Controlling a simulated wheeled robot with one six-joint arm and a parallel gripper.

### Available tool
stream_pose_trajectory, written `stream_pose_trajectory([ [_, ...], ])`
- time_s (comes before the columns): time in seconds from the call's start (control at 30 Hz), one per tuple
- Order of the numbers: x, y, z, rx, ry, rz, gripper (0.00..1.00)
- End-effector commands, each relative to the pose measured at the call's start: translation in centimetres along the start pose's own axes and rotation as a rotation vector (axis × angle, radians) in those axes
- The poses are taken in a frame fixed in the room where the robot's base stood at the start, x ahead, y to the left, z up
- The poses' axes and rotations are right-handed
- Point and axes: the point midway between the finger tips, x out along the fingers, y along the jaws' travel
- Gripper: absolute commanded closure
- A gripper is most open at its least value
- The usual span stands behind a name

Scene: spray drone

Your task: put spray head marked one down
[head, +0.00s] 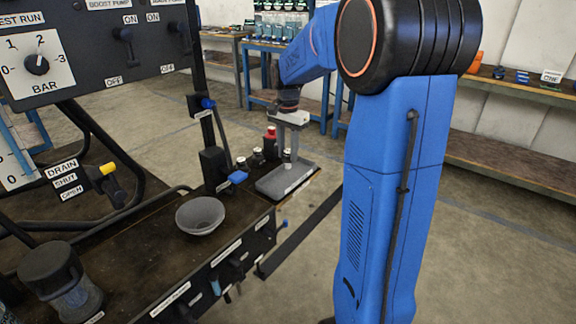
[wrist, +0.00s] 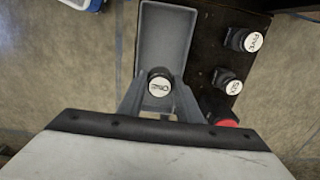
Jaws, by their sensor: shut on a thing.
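The spray head (wrist: 159,86) has a dark body and a white top disc that appears to read "ONE". It stands upright between the two grey fingers of my gripper (wrist: 160,100), which is shut on it. In the head view my gripper (head: 288,150) points down over a grey tray (head: 270,186), with the spray head (head: 287,156) at its fingertips. The tray also shows behind the spray head in the wrist view (wrist: 168,30). I cannot tell whether the spray head touches the tray floor.
Spray heads marked FIVE (wrist: 245,40) and SIX (wrist: 228,82) stand right of the tray in the wrist view, beside a red-topped one (wrist: 226,122). In the head view a grey bowl (head: 200,215) sits on the dark bench, and a blue-handled valve (head: 237,177) stands near the tray.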

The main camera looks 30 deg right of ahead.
Motion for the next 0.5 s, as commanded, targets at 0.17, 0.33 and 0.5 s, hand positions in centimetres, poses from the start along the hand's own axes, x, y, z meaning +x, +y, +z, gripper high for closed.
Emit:
stream_pose_trajectory([
  [0.17,1.0,0.0,0.0,0.000,-0.001,0.001,1.00],
  [0.33,3.0,0.0,0.0,0.000,-0.001,0.002,1.00],
  [0.5,4.3,0.0,0.0,0.000,0.000,0.000,1.00],
])
